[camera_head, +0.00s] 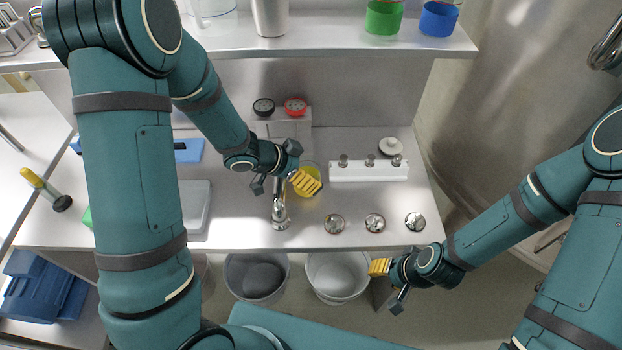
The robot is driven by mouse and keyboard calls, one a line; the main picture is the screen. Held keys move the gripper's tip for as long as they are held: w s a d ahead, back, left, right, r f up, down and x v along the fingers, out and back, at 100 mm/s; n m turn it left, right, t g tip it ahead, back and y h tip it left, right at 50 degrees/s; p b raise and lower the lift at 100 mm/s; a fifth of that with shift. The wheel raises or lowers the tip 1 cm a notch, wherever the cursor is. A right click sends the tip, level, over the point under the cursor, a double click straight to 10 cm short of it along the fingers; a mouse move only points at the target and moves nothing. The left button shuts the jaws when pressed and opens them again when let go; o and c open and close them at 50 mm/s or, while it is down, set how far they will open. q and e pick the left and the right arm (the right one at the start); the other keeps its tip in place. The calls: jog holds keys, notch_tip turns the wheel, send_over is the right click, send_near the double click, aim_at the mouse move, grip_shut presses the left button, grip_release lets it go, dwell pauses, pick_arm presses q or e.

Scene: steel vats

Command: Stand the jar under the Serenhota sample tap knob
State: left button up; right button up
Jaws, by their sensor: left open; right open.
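A round yellow container (313,170), which may be the jar, stands on the steel counter, partly hidden by my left gripper. My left gripper (304,184) is open, its yellow fingertips overlapping the container in view; I cannot tell whether they touch it. My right gripper (379,267) is open and empty at the counter's front edge. A black knob (263,107) and a red knob (295,107) sit on a box at the back of the counter. No name is readable, so I cannot tell which knob is Serenhota.
A chrome faucet (281,212) stands by the front edge, with round metal pieces (375,222) to its right. A white rack (368,173) holds metal pegs. Green (384,17) and blue (438,19) containers stand on the shelf. Two buckets (337,275) are below.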

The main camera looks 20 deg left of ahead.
pick_arm(q)
jog(key=c, duration=1.3)
jog(key=shift+o, duration=0.2)
